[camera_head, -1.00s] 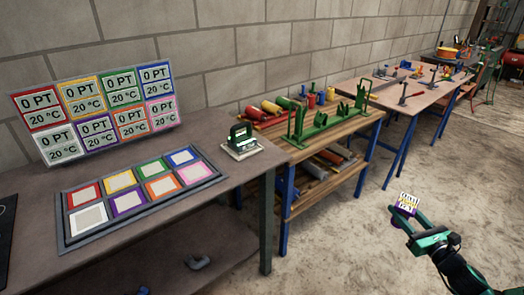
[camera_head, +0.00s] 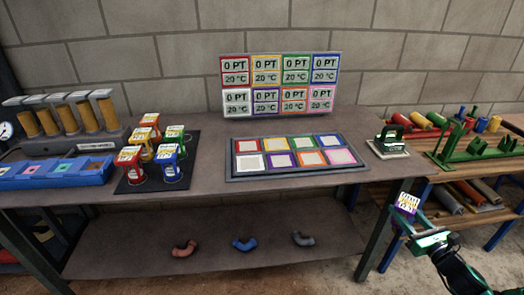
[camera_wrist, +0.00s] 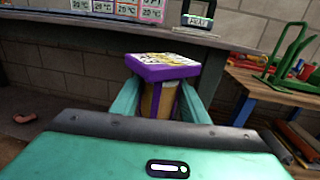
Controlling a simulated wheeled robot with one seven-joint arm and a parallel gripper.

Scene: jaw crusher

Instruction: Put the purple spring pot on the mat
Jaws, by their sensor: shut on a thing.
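The purple spring pot (camera_head: 407,203) has a square purple lid with a printed white and yellow label. My gripper (camera_head: 404,219) is shut on it at the lower right of the head view, in front of the bench's right end. In the wrist view the pot (camera_wrist: 160,82) stands upright between the two green fingers, below its lid. A black mat (camera_head: 149,187) lies on the bench at the left. Several red, green and blue spring pots stand on it. The pot is well to the right of the mat and apart from it.
A grey tray (camera_head: 233,176) of coloured square pads is mid-bench, before a display panel (camera_head: 281,83). A blue tray (camera_head: 62,172) and a dispenser (camera_head: 75,142) flank the mat's left. Pipe elbows lie on the shelf below.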

